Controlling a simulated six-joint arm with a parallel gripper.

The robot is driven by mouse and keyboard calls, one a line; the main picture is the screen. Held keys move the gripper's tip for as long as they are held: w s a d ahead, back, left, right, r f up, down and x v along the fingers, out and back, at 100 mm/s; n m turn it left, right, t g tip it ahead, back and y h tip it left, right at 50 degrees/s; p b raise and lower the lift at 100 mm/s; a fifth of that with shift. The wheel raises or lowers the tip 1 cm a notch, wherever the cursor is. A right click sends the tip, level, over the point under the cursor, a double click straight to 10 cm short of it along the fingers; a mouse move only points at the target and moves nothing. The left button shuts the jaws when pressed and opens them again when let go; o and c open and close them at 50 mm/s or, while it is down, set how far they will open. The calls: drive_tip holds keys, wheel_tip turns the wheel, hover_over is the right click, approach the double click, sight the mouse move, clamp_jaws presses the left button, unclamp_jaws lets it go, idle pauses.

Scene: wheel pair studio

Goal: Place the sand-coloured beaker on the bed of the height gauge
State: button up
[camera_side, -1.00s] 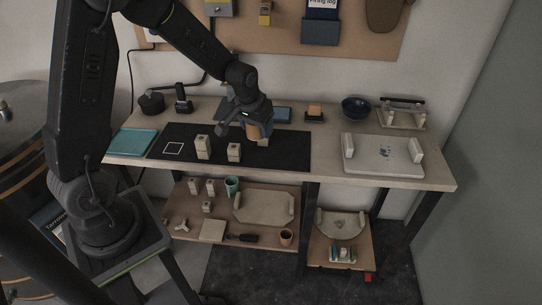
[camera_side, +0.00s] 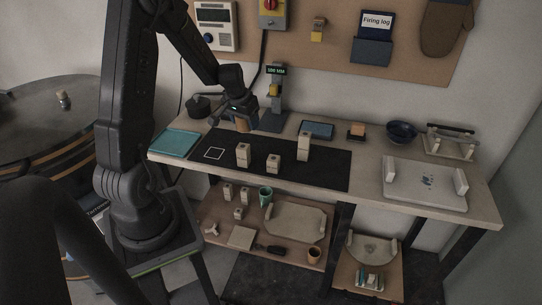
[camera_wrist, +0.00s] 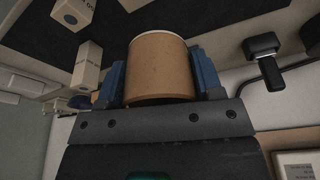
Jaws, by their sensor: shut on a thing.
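The sand-coloured beaker (camera_wrist: 158,72) is between the two blue fingers of my gripper (camera_wrist: 162,82) in the wrist view, with its pale rim away from the palm. In the side view my gripper (camera_side: 242,122) holds the beaker (camera_side: 242,125) above the back left of the bench, partly hidden by the wrist. The height gauge (camera_side: 276,92) stands just right of and behind my gripper, with a dark column and a small display on top. Its bed (camera_side: 270,122) shows low beside the gripper, partly covered. The beaker's clearance from the bed cannot be told.
Several pale blocks stand on the black mat (camera_side: 325,170), including a tall one (camera_side: 303,147). A teal tray (camera_side: 175,143) lies left, a blue tray (camera_side: 317,130) right of the gauge. A dark bowl (camera_side: 401,132) stands farther right. The lower shelf is crowded.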

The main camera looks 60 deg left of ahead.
sight(236, 119)
drive_tip(key=s+a, duration=0.1)
drive_tip(key=a, duration=0.1)
drive_tip(key=shift+s+a+f+n, duration=0.35)
drive_tip(key=shift+s+n, duration=0.05)
drive_tip(key=w+d+f, duration=0.2)
drive_tip(key=w, duration=0.1)
drive_tip(key=w+d+f, duration=0.1)
drive_tip(key=w+f, duration=0.1)
drive_tip(key=w, duration=0.1)
drive_tip(key=w+d+f, duration=0.2)
drive_tip(key=w, duration=0.1)
drive_tip(key=shift+w+d+f, duration=0.15)
drive_tip(key=shift+d+f, duration=0.15)
drive_tip(key=shift+d, duration=0.05)
drive_tip(key=shift+f, duration=2)
drive_tip(key=shift+f, duration=0.15)
drive_tip(key=o, duration=1)
